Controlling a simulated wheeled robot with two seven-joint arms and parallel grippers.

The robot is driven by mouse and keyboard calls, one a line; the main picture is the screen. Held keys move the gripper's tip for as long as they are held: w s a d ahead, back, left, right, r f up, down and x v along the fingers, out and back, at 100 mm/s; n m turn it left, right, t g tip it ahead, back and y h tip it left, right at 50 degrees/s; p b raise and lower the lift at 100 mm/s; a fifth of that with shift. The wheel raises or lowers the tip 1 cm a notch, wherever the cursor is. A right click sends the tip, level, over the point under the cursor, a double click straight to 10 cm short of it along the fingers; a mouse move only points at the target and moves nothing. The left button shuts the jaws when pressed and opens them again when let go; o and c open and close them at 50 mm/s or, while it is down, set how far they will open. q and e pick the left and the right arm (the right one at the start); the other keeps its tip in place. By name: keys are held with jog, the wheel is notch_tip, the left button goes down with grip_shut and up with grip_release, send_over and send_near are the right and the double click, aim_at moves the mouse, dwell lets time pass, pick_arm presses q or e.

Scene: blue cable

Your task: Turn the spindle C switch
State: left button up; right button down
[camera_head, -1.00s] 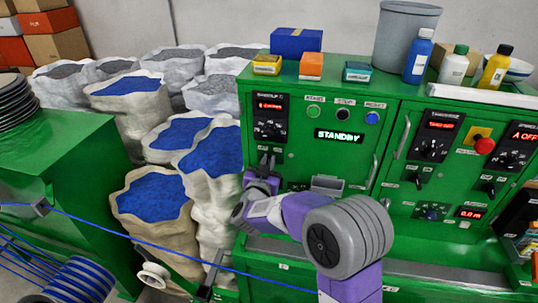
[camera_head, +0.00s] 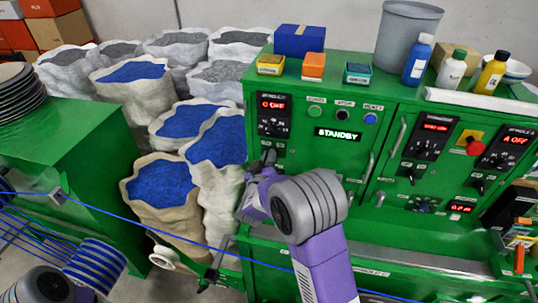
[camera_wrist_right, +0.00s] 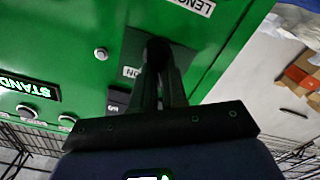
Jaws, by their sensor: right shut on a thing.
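The spindle C panel (camera_head: 273,116), a black plate with a red display reading "C OFF" and a dial, is at the left end of the green cabinet. A small dark switch (camera_wrist_right: 157,50) on a black plate lies below it, mostly hidden by my fingers. My right gripper (camera_head: 266,160) is at this switch, below the panel. In the right wrist view the fingers (camera_wrist_right: 160,85) are closed around the dark knob, against the cabinet face. The knob's exact angle is hidden. My left gripper is out of view; only part of my left arm shows at the bottom left.
The green cabinet (camera_head: 345,165) has a "STANDBY" display (camera_head: 338,134) and buttons above it. Boxes and bottles stand on its top. Sacks of blue and grey granules (camera_head: 165,190) stand close at its left. A blue cable (camera_head: 180,232) runs across the front, below my right arm.

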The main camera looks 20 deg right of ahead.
dwell(0.4)
jog(key=c, duration=1.2)
grip_release()
jog(key=shift+o, duration=0.2)
jog(key=b+v, duration=0.1)
jog(key=v, duration=0.6)
jog(key=shift+s+a, duration=0.2)
jog(key=shift+s, duration=0.05)
jog(key=shift+f, duration=0.1)
